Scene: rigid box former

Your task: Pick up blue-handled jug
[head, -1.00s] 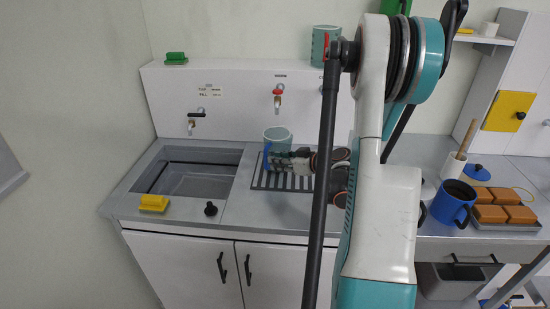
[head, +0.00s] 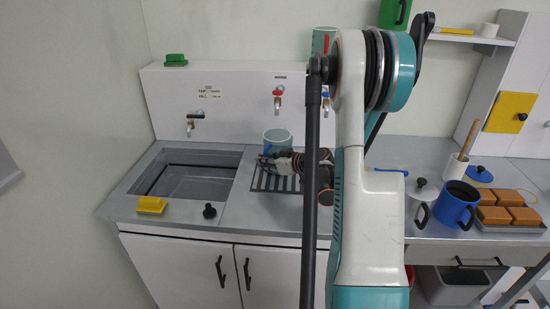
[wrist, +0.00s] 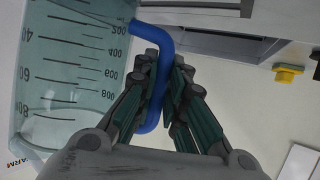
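The blue-handled jug (head: 278,138) is a clear teal measuring jug at the back of the slatted drainer, right of the sink. Its lower part is partly hidden by my gripper (head: 268,160), which reaches it from the right and front. In the wrist view the jug (wrist: 75,75) shows dark scale marks at the left. Its blue handle (wrist: 160,75) runs between the two fingers of my gripper (wrist: 163,70). The fingers lie close against both sides of the handle and look shut on it. I cannot tell whether the jug's base is touching the drainer.
A red-handled jug (head: 320,40) stands on the ledge above, partly behind my arm. The sink (head: 185,180) is left of the drainer, with a yellow sponge (head: 151,204) at its front. Taps (head: 278,100) project from the back panel. A blue pot (head: 456,205) stands right.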

